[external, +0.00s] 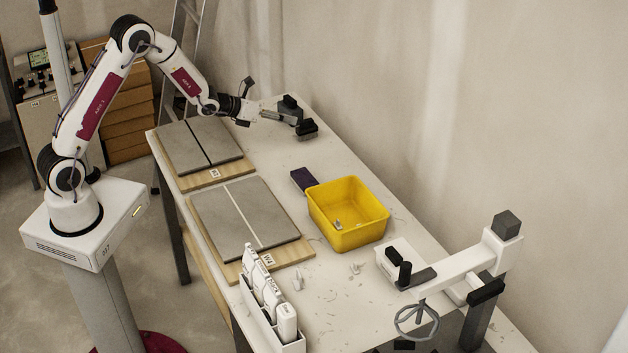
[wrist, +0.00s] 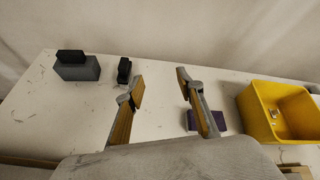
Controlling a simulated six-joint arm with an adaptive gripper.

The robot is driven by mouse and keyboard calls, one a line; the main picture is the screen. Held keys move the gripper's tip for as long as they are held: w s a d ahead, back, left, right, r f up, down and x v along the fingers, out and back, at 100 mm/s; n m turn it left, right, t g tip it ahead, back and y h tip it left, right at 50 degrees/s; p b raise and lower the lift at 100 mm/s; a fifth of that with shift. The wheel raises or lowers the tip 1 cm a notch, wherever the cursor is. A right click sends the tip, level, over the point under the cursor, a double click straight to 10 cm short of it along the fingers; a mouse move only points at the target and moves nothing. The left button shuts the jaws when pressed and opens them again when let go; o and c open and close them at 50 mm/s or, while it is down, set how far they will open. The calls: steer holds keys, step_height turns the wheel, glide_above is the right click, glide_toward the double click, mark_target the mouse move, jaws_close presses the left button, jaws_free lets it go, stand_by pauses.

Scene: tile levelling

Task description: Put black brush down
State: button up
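My gripper (wrist: 160,86) is open in the wrist view, with nothing between its two spread fingers. In the external view my gripper (external: 262,111) is over the far end of the table. A small black object (wrist: 124,70), which looks like the black brush, rests on the table just beyond the left finger, apart from it. It also shows in the external view (external: 307,128). Next to it is a grey block (wrist: 77,71) with a black piece (wrist: 71,56) on top. I cannot make out any bristles.
A yellow bin (external: 348,226) with a small item inside stands mid-table, with a dark purple block (external: 303,180) beside it. Grey tiles on boards (external: 247,214) line the near side. A white holder (external: 270,318) and a clamp-like stand with a handwheel (external: 416,320) are at the front.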

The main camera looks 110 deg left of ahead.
steer(key=w+d+r+n+h, duration=0.1)
steer(key=d+r+n, duration=0.35)
steer(key=d, duration=0.55)
steer(key=w+d+r+n+g+h, duration=0.1)
steer(key=d+r+n, duration=0.2)
steer(key=d+r, duration=0.5)
steer(key=d+r+n+h, duration=0.1)
steer(key=d+r+n, duration=0.25)
steer(key=d, duration=0.85)
steer(key=s+d+n+g+h, duration=0.1)
steer(key=s+d+n+h, duration=0.1)
steer(key=s+d+n, duration=0.4)
steer(key=s+d+n+g+h, duration=0.1)
steer(key=s+d+n+h, duration=0.2)
steer(key=s+d, duration=1.3)
steer(key=d+n, duration=0.3)
steer(key=shift+d+r, duration=0.35)
steer(key=shift+d, duration=0.05)
